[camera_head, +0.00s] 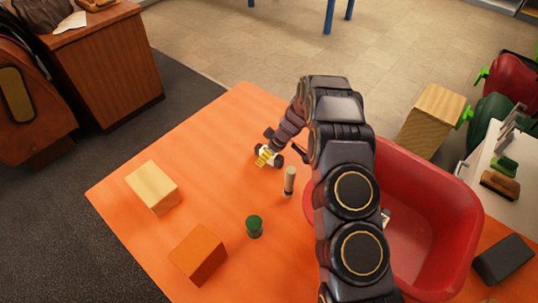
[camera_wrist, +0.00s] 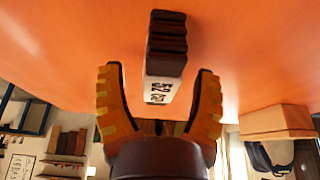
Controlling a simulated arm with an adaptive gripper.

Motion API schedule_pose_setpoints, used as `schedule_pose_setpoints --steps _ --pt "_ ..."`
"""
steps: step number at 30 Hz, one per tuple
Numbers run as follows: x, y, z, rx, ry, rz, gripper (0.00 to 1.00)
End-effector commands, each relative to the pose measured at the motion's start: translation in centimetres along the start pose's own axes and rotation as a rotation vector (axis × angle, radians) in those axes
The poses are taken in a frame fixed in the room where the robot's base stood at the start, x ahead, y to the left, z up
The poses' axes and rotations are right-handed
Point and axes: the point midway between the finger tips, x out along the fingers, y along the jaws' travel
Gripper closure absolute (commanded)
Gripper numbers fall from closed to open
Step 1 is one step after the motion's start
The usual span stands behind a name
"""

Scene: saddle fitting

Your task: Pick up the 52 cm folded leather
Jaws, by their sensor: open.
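The folded leather (camera_wrist: 167,42) is a dark brown, ribbed bundle with a white band marked "52 cm". In the wrist view it lies on the orange table top, beyond and between the fingertips. My gripper (camera_wrist: 160,92) is open, with a yellow-orange padded finger on each side and nothing held. The labelled end of the leather reaches into the gap between the fingers, and no contact shows. In the head view my gripper (camera_head: 265,157) is low over the table's far part, and the leather is partly hidden there.
A red tub (camera_head: 425,235) stands right of my arm. The table's left-middle is clear.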

Motion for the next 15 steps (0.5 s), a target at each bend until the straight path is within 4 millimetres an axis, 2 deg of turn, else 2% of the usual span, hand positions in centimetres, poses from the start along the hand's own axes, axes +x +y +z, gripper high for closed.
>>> schedule_pose_setpoints --steps 4,5,6,8,9,15 --pt "-0.05 0.00 -0.02 0.000 0.000 0.000 0.35" --pt "-0.05 0.00 -0.01 0.000 0.000 0.000 0.48" --pt "-0.05 0.00 -0.01 0.000 0.000 0.000 0.65" --pt "-0.06 0.00 0.00 0.000 0.000 0.000 0.90" --pt "-0.06 0.00 -0.01 0.001 0.000 0.000 1.00" --pt "-0.03 -0.02 0.04 0.001 -0.001 -0.001 1.00"
